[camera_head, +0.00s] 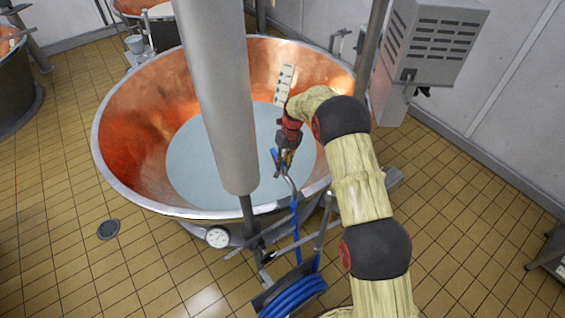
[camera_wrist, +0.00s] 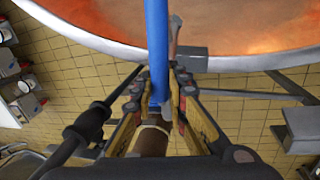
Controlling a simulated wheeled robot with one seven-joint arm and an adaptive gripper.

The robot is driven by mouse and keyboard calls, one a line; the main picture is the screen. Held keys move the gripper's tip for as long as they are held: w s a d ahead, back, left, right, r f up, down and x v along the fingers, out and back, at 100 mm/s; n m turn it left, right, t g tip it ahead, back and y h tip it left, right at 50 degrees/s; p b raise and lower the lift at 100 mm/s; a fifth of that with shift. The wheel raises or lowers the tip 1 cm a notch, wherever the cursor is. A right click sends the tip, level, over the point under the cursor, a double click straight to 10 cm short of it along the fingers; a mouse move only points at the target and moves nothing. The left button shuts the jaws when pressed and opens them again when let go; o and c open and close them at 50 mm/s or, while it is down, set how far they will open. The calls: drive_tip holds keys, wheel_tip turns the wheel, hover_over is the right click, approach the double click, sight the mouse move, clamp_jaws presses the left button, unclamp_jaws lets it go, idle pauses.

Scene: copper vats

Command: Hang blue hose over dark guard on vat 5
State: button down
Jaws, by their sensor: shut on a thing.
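The copper vat (camera_head: 135,125) holds pale liquid, and its rim (camera_wrist: 95,42) crosses the top of the wrist view. My gripper (camera_head: 287,158) is over the vat's near side, shut on the blue hose. In the wrist view, the blue hose (camera_wrist: 157,45) runs between the fingers of my gripper (camera_wrist: 158,88). In the head view, the blue hose (camera_head: 295,225) hangs down over the rim towards a blue coil (camera_head: 295,298) below. A dark fitting (camera_head: 252,238) sits outside the rim; I cannot tell whether it is the dark guard. The vat's number is not readable.
A thick grey cylinder (camera_head: 215,90) stands across the vat in the head view. A round gauge (camera_head: 217,237) is on the near side. A vented grey box (camera_head: 430,45) is at the right wall. Tiled floor (camera_head: 60,220) is clear at the left.

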wheel_tip(320, 180, down, 16)
drive_tip(key=b, duration=0.7)
drive_tip(key=shift+r+b, duration=0.25)
drive_tip(key=shift+b, duration=0.1)
drive_tip(key=shift+f, duration=0.35)
idle(0.7)
drive_tip(key=c, duration=1.7)
unclamp_jaws()
drive_tip(key=shift+s+f, duration=0.1)
drive_tip(key=r, duration=0.4)
drive_tip(key=w+d+r, duration=0.1)
drive_tip(key=r, duration=0.3)
drive_tip(key=d+r, duration=0.1)
drive_tip(key=r, duration=0.3)
drive_tip(key=shift+w, duration=0.15)
drive_tip(key=shift+f, duration=0.1)
